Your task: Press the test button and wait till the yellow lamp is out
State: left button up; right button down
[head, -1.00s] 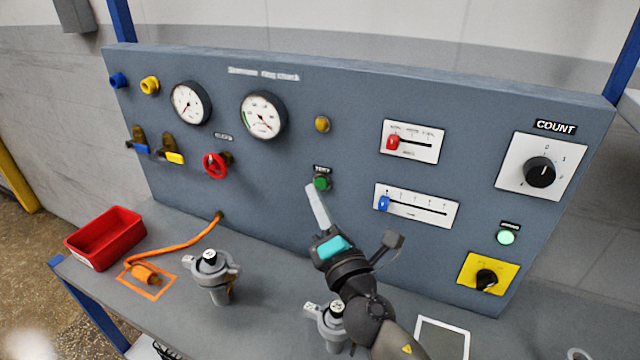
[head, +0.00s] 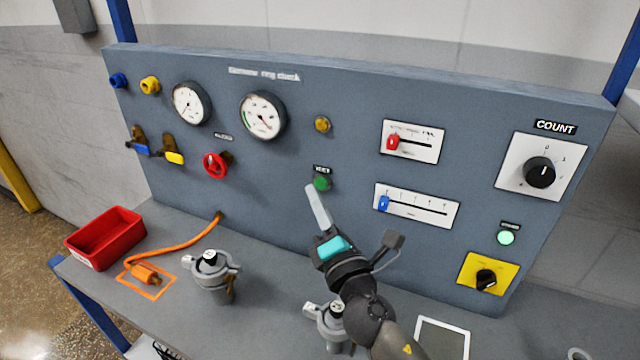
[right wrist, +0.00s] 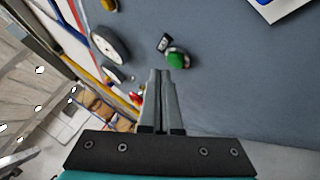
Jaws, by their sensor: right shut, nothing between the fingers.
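The green test button (head: 322,184) sits on the grey panel under a small black label. It also shows in the right wrist view (right wrist: 177,58), just beyond my fingertips. My right gripper (head: 310,188) is shut and empty, its tips close beside the button; I cannot tell whether they touch it. In the right wrist view its two fingers (right wrist: 163,72) lie together. The yellow lamp (head: 322,124) above the button looks dull amber and does not glow. My left gripper is not in view.
Two gauges, a red valve wheel (head: 215,164), two sliders and the COUNT knob (head: 539,172) are on the panel. A lit green lamp (head: 506,237) is at the right. Grey canisters (head: 213,278), an orange cable (head: 185,245) and a red bin (head: 105,238) occupy the bench.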

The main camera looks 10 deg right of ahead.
jog(key=shift+w+d, duration=0.1)
jog(key=shift+w, duration=0.05)
dwell(0.6)
jog(key=shift+w+d, duration=0.15)
jog(key=shift+w, duration=0.1)
jog(key=shift+w+d, duration=0.25)
jog(key=shift+w, duration=0.05)
dwell(0.9)
jog(key=shift+s+a, duration=0.45)
jog(key=shift+s, duration=0.25)
jog(key=shift+s+a, duration=0.7)
jog(key=shift+s, duration=0.35)
jog(key=shift+s+a, duration=0.7)
jog(key=shift+s, duration=0.35)
